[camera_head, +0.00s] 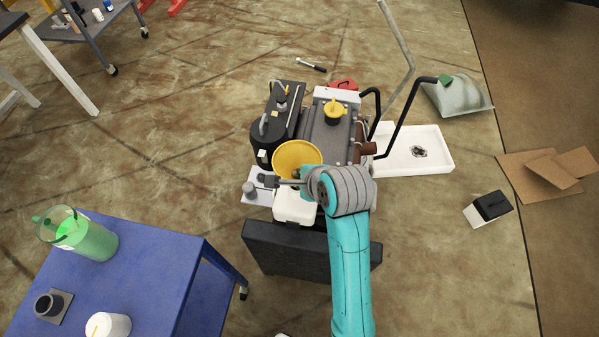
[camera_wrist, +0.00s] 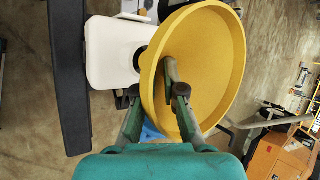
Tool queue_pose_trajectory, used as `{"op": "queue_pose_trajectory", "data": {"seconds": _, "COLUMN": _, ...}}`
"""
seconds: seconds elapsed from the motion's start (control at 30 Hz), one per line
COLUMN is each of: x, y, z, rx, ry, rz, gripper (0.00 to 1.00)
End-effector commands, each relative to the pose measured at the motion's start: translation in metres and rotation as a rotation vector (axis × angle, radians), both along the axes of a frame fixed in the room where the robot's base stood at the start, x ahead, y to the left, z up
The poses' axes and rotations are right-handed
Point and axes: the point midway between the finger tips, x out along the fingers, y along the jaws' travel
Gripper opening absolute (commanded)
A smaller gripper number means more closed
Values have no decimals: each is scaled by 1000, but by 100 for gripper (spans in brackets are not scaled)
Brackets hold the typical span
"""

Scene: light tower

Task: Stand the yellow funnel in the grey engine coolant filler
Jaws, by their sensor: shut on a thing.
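The yellow funnel (camera_head: 297,156) is above the left front part of the engine (camera_head: 330,135), its wide mouth toward the head camera. My gripper (camera_head: 304,183) is shut on its rim; the wrist view also shows the fingers (camera_wrist: 176,92) clamping the rim of the funnel (camera_wrist: 215,65). A white tank (camera_head: 295,210) sits just below the funnel in the head view. In the wrist view, a dark round part on the white tank (camera_wrist: 108,52) is partly covered by the funnel. I cannot clearly identify the grey coolant filler. The funnel's spout is hidden.
A yellow cap (camera_head: 335,109) stands on the engine. Black bent pipes (camera_head: 400,115) rise at its right, beside a white tray (camera_head: 425,150). A blue table (camera_head: 150,265) with a green jug (camera_head: 88,238) is at lower left.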

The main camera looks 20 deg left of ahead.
Motion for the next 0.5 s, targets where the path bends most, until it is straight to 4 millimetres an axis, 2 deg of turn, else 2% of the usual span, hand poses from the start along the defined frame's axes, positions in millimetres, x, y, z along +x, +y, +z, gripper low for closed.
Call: {"op": "queue_pose_trajectory", "data": {"seconds": 0.5, "x": 0, "y": 0, "z": -27, "rx": -1, "ry": 1, "rz": 0, "gripper": 0}}
